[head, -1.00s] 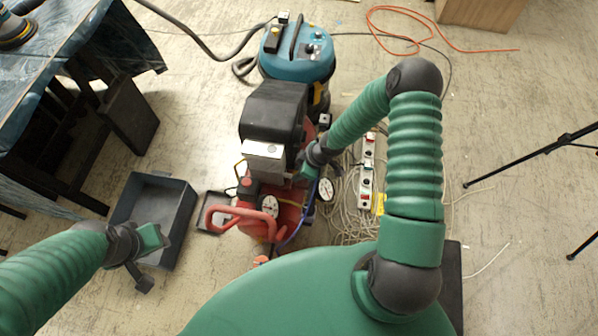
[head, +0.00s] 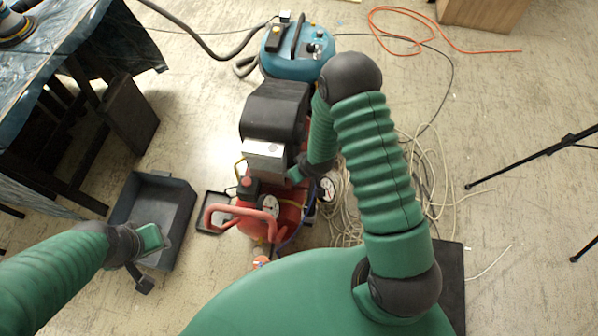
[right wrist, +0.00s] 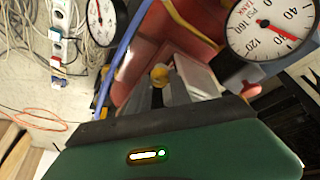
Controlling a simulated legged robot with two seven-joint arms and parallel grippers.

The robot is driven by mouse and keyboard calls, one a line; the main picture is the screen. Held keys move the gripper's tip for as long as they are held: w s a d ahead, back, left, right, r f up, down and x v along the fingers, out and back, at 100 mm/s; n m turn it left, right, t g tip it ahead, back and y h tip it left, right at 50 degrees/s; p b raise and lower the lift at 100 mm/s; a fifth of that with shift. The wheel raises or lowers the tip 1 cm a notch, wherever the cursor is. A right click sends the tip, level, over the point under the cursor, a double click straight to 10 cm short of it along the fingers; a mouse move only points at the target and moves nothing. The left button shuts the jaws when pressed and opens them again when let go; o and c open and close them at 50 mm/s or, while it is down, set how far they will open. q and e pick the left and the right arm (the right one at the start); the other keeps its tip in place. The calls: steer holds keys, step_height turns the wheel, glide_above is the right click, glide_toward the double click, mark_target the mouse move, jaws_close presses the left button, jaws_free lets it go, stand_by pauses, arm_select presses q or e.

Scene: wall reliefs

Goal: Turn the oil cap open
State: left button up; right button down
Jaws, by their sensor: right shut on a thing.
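A red air compressor (head: 285,215) with a black motor cover (head: 275,105) stands on the floor in the middle of the head view. In the right wrist view, a small yellow cap (right wrist: 159,76) sits between the fingers of my right gripper (right wrist: 166,90), which is shut on it. The compressor's red tank shows just beyond. In the head view, my right gripper (head: 299,172) is at the compressor's right side, and the cap is hidden there. My left gripper (head: 148,240) hangs over the grey bin (head: 180,210); its fingers are not clear.
Pressure gauges (head: 268,206) (right wrist: 270,28) and a blue hose (right wrist: 128,45) are close to the right gripper. A teal vacuum (head: 295,55) stands behind the compressor. Loose cables (head: 435,165) lie to the right. A draped table (head: 60,50) is at the left.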

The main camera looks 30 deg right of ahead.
steer(key=shift+w, duration=0.1)
stand_by(0.3)
steer(key=c, duration=1.2)
jaws_free()
steer(key=p+v, duration=0.5)
steer(key=v, duration=1.1)
steer(key=shift+s+r, duration=0.25)
steer(key=shift+r, duration=0.05)
